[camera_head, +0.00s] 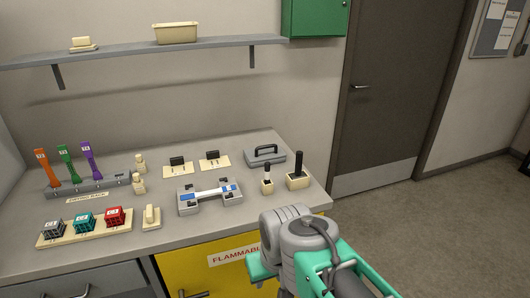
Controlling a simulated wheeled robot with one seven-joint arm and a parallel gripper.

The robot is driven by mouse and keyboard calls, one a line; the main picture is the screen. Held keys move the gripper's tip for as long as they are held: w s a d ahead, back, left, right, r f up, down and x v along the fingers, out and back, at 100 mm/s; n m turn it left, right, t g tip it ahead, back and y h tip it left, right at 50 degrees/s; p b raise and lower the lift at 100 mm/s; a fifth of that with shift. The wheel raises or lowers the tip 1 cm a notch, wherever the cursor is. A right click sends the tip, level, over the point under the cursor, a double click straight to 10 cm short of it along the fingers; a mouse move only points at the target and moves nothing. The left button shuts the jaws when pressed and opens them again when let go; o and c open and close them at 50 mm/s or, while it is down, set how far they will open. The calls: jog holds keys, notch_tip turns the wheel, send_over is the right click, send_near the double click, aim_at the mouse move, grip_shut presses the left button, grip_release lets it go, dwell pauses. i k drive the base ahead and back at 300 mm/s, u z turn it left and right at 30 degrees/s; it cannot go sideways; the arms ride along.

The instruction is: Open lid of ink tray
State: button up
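A flat grey box with a black bar handle on top (265,155) sits at the back right of the bench. It is probably the ink tray; no label on it can be read. Its lid looks shut and the handle lies across the top. My arm, in grey and green, reaches in from the lower right, in front of the bench's right end and apart from the box. The fingers of my gripper cannot be made out in this view.
Left of the box are two small black-topped stands (178,163), and in front a grey-white device (209,196). A labelled rack (88,188) and coloured cubes (84,222) fill the left. Open floor lies right.

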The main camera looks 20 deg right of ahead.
aim_at(264, 148)
jog(key=z, duration=0.45)
jog(key=i, duration=1.1)
jog(key=u, duration=0.45)
